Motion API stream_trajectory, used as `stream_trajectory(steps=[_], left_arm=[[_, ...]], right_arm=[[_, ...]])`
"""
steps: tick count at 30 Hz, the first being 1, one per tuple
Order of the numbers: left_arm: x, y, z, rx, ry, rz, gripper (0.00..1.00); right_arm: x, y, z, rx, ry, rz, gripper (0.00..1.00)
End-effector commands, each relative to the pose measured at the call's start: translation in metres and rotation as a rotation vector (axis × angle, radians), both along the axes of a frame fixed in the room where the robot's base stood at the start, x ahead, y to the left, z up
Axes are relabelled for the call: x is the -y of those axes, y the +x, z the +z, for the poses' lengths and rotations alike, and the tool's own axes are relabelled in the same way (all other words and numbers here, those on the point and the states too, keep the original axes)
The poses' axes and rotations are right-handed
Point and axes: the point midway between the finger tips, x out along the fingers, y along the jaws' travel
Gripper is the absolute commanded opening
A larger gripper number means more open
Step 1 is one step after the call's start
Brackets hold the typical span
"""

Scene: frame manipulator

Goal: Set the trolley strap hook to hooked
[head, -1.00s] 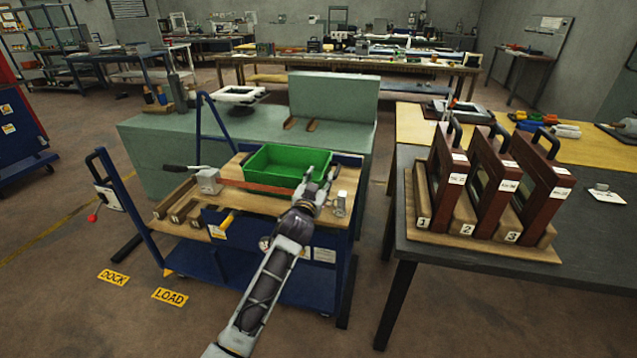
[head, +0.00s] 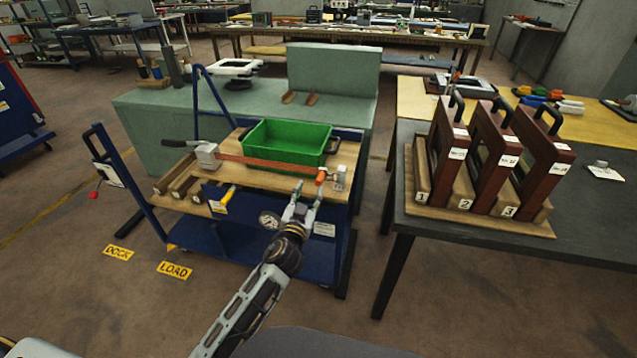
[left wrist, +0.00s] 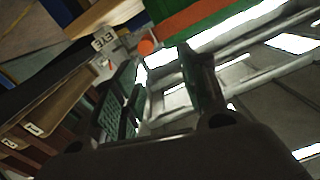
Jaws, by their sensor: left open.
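The red-orange strap (head: 265,164) runs across the trolley (head: 255,183) top in front of the green bin (head: 290,141), from the grey ratchet block (head: 207,155) at the left. Its orange hook end (head: 321,175) lies beside the metal eye bracket (head: 338,178) at the right; I cannot tell whether they are engaged. In the left wrist view the orange end (left wrist: 148,46) shows beyond the fingers, close to the block marked EYE (left wrist: 103,40). My left gripper (head: 303,200) is open and empty, in front of the trolley's front edge and apart from the hook. My right gripper is out of view.
A dark table (head: 480,245) with numbered frames (head: 488,150) on a wooden rack stands to the right. A green bench (head: 150,115) is behind the trolley. A gauge (head: 269,220) sits on the trolley's front.

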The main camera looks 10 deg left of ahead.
Motion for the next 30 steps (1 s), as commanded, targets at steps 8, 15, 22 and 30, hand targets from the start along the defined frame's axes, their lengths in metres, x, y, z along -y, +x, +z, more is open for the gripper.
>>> stream_trajectory(steps=[8,15,22,30], left_arm=[[0.007,-0.043,-0.020,0.002,-0.005,-0.025,0.42],[0.008,-0.051,-0.023,0.004,-0.008,-0.031,0.42],[0.008,-0.051,-0.023,0.004,-0.008,-0.030,0.42],[0.008,-0.046,-0.023,0.004,-0.008,-0.030,0.42]], right_arm=[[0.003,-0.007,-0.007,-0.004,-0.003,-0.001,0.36],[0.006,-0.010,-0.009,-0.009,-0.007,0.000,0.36],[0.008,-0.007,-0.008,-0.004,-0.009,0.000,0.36],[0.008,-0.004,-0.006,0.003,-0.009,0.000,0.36]])
